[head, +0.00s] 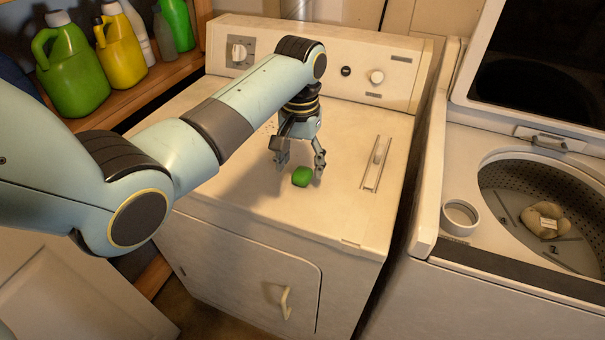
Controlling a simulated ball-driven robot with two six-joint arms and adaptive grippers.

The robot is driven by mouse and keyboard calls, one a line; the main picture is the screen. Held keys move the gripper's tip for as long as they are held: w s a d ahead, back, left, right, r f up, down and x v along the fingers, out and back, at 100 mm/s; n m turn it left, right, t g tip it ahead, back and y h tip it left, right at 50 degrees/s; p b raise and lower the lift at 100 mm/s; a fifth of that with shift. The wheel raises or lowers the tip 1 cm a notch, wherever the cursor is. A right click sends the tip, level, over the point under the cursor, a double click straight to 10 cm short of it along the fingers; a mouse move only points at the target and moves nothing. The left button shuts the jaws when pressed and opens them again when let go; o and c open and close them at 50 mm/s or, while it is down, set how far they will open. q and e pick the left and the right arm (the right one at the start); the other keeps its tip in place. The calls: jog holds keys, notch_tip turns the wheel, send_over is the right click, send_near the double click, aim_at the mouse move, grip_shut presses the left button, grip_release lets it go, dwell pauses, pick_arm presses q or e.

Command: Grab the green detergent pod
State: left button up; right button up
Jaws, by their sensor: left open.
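The green detergent pod (301,177) is a small rounded block lying on the white top of the dryer (240,190). My left gripper (298,168) points down at the pod with its fingers spread. One finger is to the left of the pod and the other is close by its right side. I cannot tell whether the fingertips touch the pod. My right gripper is not in view.
Green (70,66) and yellow (120,50) jugs stand on a wooden shelf at the upper left. A raised handle (376,164) lies right of the pod. An open washer (450,262) with a cloth (545,219) inside stands at right. The dryer top's front is clear.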

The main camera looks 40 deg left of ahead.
aim_at(301, 174)
pick_arm(q)
notch_tip(301, 174, down, 4)
jog(key=shift+r, duration=0.25)
jog(key=shift+c, duration=0.4)
jog(key=c, duration=0.9)
